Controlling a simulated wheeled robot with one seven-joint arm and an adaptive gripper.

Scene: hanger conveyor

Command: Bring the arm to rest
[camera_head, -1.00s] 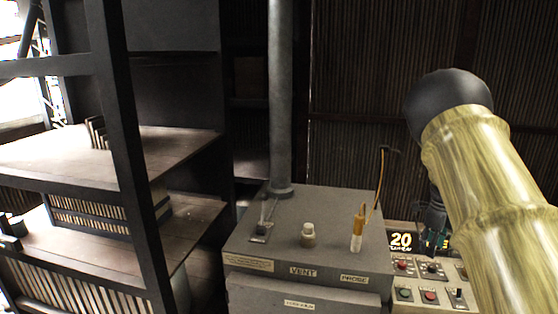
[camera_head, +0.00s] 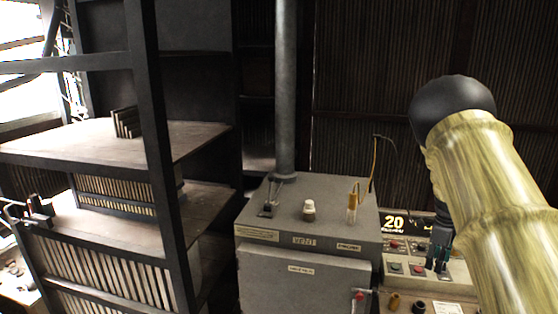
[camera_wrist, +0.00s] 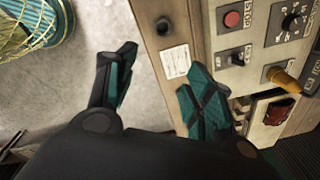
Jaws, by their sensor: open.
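My arm shows on the right of the head view as a pale yellow-green, wood-grained link with a dark round joint. My gripper (camera_head: 440,258) hangs below it in front of the control panel (camera_head: 455,275), partly hidden by the arm. In the wrist view my gripper (camera_wrist: 155,88) has its two teal-padded fingers spread apart with nothing between them. Behind the fingers lie the pale floor and the edge of the panel box.
A grey cabinet (camera_head: 300,245) with a vent knob (camera_head: 309,210), a probe and a tall pipe stands left of the panel. Dark shelving (camera_head: 140,150) fills the left. A netted teal bin (camera_wrist: 40,25) stands on the floor (camera_wrist: 110,30).

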